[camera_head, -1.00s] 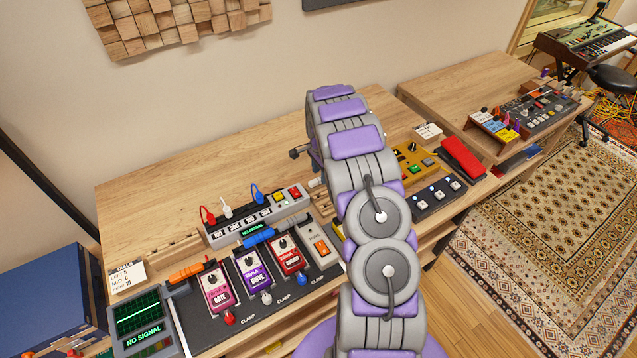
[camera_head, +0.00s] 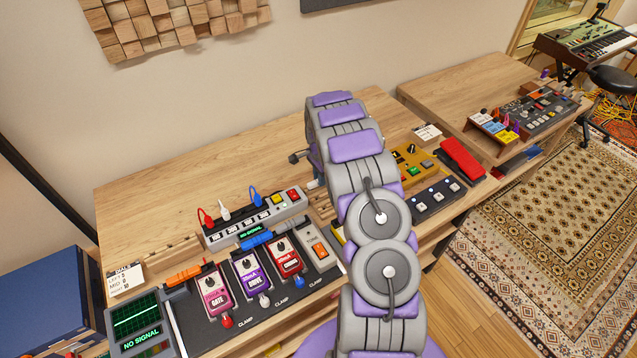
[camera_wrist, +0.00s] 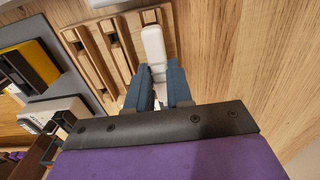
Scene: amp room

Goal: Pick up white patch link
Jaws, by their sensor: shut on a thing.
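The white patch link (camera_wrist: 153,42) is a slim pale bar with a rounded end, seen in the wrist view. My gripper (camera_wrist: 159,78) has its two dark blue fingers on either side of the link's lower part, shut on it. The link reaches up past the fingertips, beside and partly over a slotted wooden rack (camera_wrist: 108,55). I cannot tell whether the link still touches the rack. In the head view my own arm hides most of the gripper and the link.
A pedal board (camera_head: 190,318) with several pedals and a grey power strip (camera_head: 257,219) with red, white and blue plugs stand left of my arm. A yellow pedal (camera_head: 412,168) and a red pedal (camera_head: 462,158) stand to the right. The back of the wooden desk (camera_head: 200,185) is clear.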

